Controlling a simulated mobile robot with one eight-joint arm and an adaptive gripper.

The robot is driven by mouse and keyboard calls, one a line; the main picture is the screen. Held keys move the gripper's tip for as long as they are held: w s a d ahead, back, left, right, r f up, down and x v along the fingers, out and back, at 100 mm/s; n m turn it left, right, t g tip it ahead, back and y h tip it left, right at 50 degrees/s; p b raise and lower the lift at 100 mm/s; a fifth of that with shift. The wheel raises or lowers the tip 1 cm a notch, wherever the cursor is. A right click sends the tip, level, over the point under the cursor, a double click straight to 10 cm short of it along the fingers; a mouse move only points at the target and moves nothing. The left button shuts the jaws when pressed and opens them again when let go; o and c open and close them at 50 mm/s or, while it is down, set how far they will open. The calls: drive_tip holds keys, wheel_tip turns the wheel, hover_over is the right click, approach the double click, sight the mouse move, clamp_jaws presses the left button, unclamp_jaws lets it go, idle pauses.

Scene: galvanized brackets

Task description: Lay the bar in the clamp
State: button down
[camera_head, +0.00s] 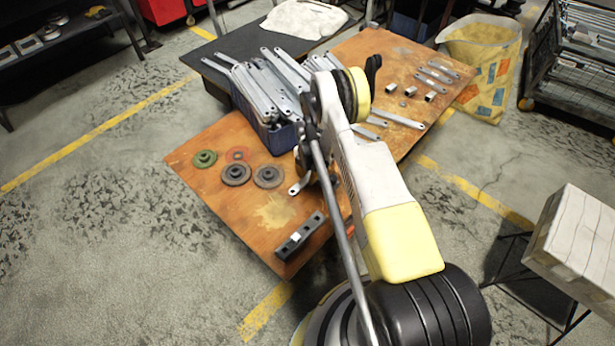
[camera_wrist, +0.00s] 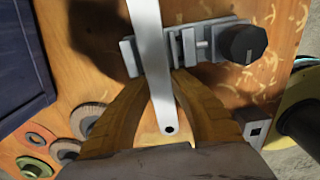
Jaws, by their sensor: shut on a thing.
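A flat silver bar (camera_wrist: 156,60) with a hole near its end runs down the middle of the wrist view. My gripper (camera_wrist: 163,78) has its two yellow-brown fingers closed on it. The grey clamp (camera_wrist: 187,50) with a black knob (camera_wrist: 245,43) lies under the bar, which crosses the clamp's left part. I cannot tell whether the bar touches the clamp or hovers above it. In the head view, a bar end (camera_head: 296,188) shows beside my gripper (camera_head: 306,164), and my arm hides most of that area, including the clamp.
A blue crate (camera_head: 273,138) of metal bars stands beside the arm on the wooden table (camera_head: 215,140). Several discs (camera_head: 236,174) lie to the left, and a dark block (camera_head: 300,237) sits at the near edge. More bars and small parts (camera_head: 432,78) lie at the far right.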

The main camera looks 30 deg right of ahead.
drive_tip(key=c, duration=1.1)
unclamp_jaws()
drive_tip(key=shift+c, duration=0.2)
wheel_tip(320, 180, up, 12)
